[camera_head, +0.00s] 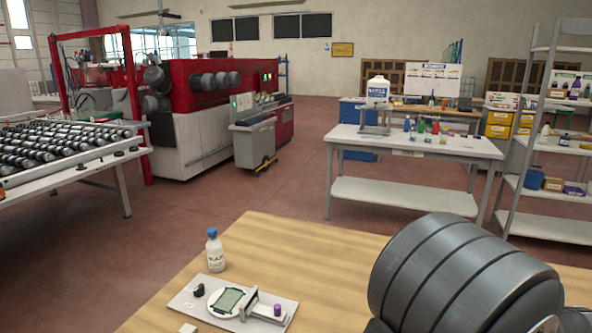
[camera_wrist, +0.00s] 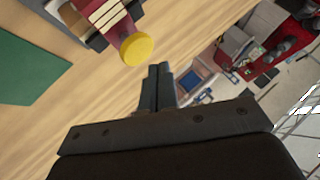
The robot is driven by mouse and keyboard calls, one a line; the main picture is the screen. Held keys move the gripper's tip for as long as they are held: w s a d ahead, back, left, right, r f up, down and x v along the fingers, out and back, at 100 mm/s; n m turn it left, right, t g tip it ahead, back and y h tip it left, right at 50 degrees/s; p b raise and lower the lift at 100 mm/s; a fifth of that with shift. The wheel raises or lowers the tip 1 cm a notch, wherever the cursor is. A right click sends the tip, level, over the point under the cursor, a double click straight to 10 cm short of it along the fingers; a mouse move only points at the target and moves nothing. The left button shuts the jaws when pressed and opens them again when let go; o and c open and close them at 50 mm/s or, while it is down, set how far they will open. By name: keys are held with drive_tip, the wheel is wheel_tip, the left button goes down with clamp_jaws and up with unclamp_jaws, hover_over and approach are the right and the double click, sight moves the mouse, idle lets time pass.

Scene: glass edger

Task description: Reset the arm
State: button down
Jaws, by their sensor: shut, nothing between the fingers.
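My gripper (camera_wrist: 159,72) shows in the wrist view, with its two dark fingers together and nothing between them. It points out over the wooden table (camera_wrist: 80,128) and touches nothing that I can see. In the head view a large dark grey ribbed part of my arm fills the lower right, over the wooden table (camera_head: 290,250). The gripper's fingers do not show in the head view.
On the table in the head view stand a white bottle with a blue cap (camera_head: 214,250) and a plate with a small fixture (camera_head: 200,310). The wrist view shows a round yellow-ended thing (camera_wrist: 136,49) near the fingers and a green sheet (camera_wrist: 28,68). A white workbench (camera_head: 400,145) stands beyond.

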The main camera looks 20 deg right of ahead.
wheel_tip(320, 180, up, 8)
drive_tip(key=w+a+f+n+g+y, duration=0.1)
drive_tip(key=w+a+f+n+g, duration=0.3)
drive_tip(key=w+g, duration=0.5)
drive_tip(key=shift+w+a+n, duration=0.2)
drive_tip(key=shift+a+n, duration=1)
drive_tip(key=shift+a, duration=0.7)
drive_tip(key=shift+f, duration=0.1)
